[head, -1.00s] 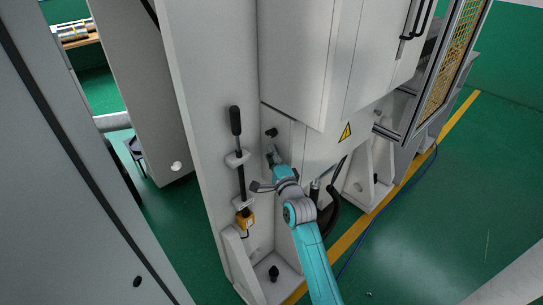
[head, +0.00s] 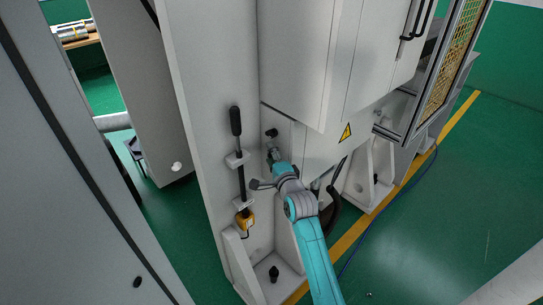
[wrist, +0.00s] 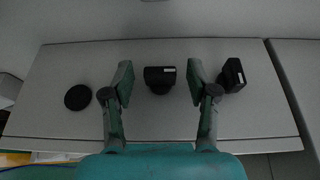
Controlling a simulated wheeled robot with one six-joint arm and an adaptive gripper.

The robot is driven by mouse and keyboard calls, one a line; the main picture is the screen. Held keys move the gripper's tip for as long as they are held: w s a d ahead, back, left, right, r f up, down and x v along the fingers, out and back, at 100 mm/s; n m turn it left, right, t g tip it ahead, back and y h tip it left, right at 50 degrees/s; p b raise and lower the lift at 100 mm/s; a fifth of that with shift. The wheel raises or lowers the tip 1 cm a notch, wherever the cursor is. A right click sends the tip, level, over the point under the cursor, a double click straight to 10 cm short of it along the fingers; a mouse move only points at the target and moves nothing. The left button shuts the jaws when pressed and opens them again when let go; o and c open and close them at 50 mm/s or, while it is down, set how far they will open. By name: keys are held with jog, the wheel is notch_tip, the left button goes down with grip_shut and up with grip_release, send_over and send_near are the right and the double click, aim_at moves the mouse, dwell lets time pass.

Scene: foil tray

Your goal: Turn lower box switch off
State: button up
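In the wrist view a pale grey panel (wrist: 70,68) carries a black switch (wrist: 160,78) with a small white label in the middle. A second black switch (wrist: 233,75) with a white label sits to its right, and a round black knob (wrist: 77,97) to its left. I cannot tell for sure which is the lower box switch. My gripper (wrist: 160,84) is open, one finger on each side of the middle switch, with a visible gap on both sides. In the head view my gripper (head: 273,154) is at the box front, just below a black knob (head: 271,132), and hides what is behind it.
A black-handled lever (head: 237,150) on a white column stands left of my gripper, with a yellow device (head: 244,220) below it. A grey cabinet (head: 305,60) overhangs above. A dark hose (head: 333,205) hangs to the right. Open green floor (head: 450,220) lies at the right.

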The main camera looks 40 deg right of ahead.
jog(key=v, duration=1.2)
dwell(0.5)
jog(key=s+a+f+n+y, duration=0.2)
jog(key=s+a+f+n, duration=0.3)
jog(key=s+a, duration=0.35)
jog(key=s+a+f+n+y, duration=0.1)
jog(key=s+a+f+n, duration=0.5)
jog(key=s, duration=0.4)
jog(key=s+a+r+n+g+y, duration=0.1)
jog(key=s+a+n, duration=0.3)
jog(key=s, duration=0.6)
jog(key=s+a+r+n+y, duration=0.2)
jog(key=s+a+r+n, duration=0.1)
jog(key=s+n, duration=0.4)
jog(key=s+a, duration=0.1)
jog(key=s, duration=0.2)
jog(key=shift+g, duration=0.4)
